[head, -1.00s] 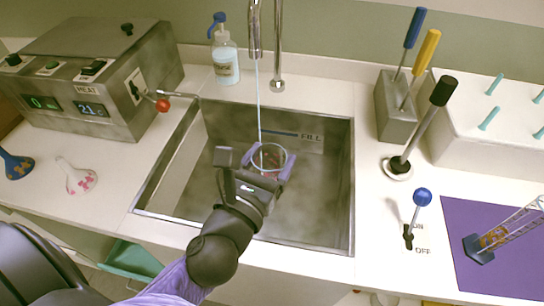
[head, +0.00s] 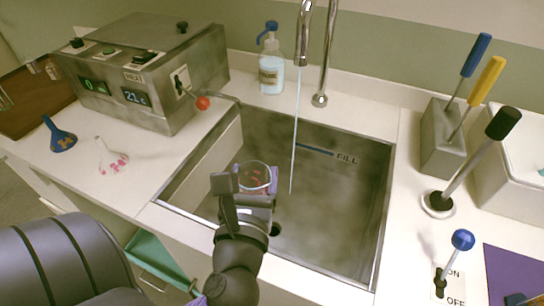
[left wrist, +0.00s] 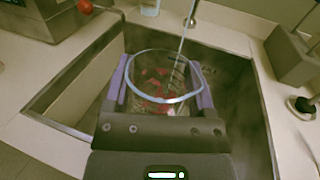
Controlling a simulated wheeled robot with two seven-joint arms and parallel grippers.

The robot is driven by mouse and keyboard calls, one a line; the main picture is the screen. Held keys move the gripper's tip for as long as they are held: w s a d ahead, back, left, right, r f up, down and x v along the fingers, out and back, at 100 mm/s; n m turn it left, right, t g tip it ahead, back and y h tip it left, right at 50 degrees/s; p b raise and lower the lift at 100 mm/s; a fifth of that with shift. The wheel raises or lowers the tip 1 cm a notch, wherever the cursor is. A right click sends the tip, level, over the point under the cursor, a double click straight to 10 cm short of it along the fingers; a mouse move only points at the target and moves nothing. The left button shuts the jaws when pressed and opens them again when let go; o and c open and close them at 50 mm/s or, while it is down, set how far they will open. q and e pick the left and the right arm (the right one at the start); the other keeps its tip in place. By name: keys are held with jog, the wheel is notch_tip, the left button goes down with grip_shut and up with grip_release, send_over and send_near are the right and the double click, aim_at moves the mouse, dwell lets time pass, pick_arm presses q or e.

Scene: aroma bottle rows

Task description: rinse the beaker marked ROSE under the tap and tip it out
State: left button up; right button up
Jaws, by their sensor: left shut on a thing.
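The clear glass beaker (head: 257,172) is in my left gripper (head: 256,184), over the sink. It also shows in the left wrist view (left wrist: 164,98), with purple finger pads on both sides and its open rim facing up. Red-pink marks or bits show through the glass; I cannot read ROSE on it. The tap (head: 303,45) runs a thin stream of water (head: 295,130). In the head view the stream falls to the right of the beaker, apart from it. My right gripper is not in view.
The steel sink (head: 350,215) has a FILL line on its back wall. A soap bottle (head: 271,70) stands behind. A tool block (head: 442,140), a black-handled lever (head: 470,165) and a blue-knobbed ON/OFF lever (head: 455,260) are right.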

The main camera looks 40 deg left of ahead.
pick_arm(q)
jog(key=shift+r, duration=0.1)
jog(key=shift+w+p, duration=0.2)
jog(key=shift+p, duration=0.15)
jog(key=w+a+f, duration=0.1)
jog(key=w+a, duration=0.1)
jog(key=w, duration=0.7)
jog(key=w+a+f, duration=0.2)
jog(key=w, duration=0.8)
jog(key=shift+a+b, duration=0.3)
dwell(0.9)
